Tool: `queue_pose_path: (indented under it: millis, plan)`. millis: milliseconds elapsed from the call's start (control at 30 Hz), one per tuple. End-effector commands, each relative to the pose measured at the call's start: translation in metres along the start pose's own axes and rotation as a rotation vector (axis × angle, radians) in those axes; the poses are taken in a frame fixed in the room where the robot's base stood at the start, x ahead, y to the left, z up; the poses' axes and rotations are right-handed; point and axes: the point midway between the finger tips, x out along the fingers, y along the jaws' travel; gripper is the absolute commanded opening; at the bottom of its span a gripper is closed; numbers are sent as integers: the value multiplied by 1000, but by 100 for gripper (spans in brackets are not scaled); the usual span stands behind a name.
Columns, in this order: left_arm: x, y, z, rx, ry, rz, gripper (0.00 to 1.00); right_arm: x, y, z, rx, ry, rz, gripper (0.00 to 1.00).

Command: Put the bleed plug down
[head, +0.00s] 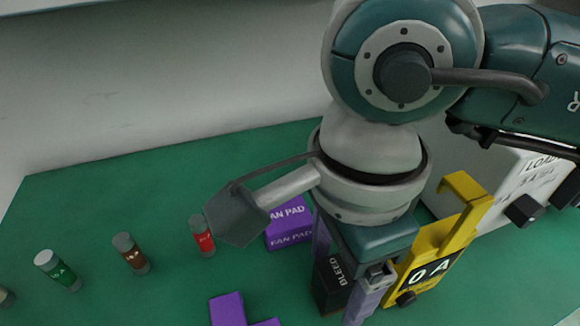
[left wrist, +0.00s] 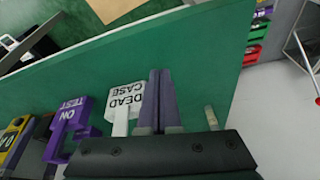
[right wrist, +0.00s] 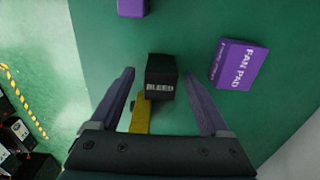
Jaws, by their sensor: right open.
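The bleed plug (head: 333,286) is a black block with a white BLEED label, low in the head view beside my right gripper. In the right wrist view the black block (right wrist: 161,75) lies between the fingertips, with a gap to each finger. It appears to rest on the green surface; exact contact is hidden. A yellow piece (right wrist: 140,115) shows beside its near end; I cannot tell if they are joined. My right gripper (right wrist: 160,76) is open around the block. My left gripper (left wrist: 160,75) has its fingers together, with nothing seen between them.
A purple FAN PAD box (head: 289,222) stands left of the right gripper, and a yellow fixture marked 0 A (head: 432,262) stands right. Several small cylinders, one red (head: 202,236), line the left. White DEAD CASE (left wrist: 124,102) and purple ON TEST (left wrist: 68,125) pieces lie near the left gripper.

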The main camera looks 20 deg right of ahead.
Motion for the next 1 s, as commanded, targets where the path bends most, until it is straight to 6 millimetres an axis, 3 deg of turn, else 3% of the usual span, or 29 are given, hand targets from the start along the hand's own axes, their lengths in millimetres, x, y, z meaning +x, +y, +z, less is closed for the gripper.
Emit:
queue_pose_path:
  millis: [233,900,1000]
  plan:
    - [0,2,0,-6,1,5,0,2,0,0,-1,0,-1,80]
    - [0,2,0,-6,1,5,0,2,0,0,0,0,-1,5]
    - [0,1,0,-3,0,2,0,2,0,0,0,0,-1,0]
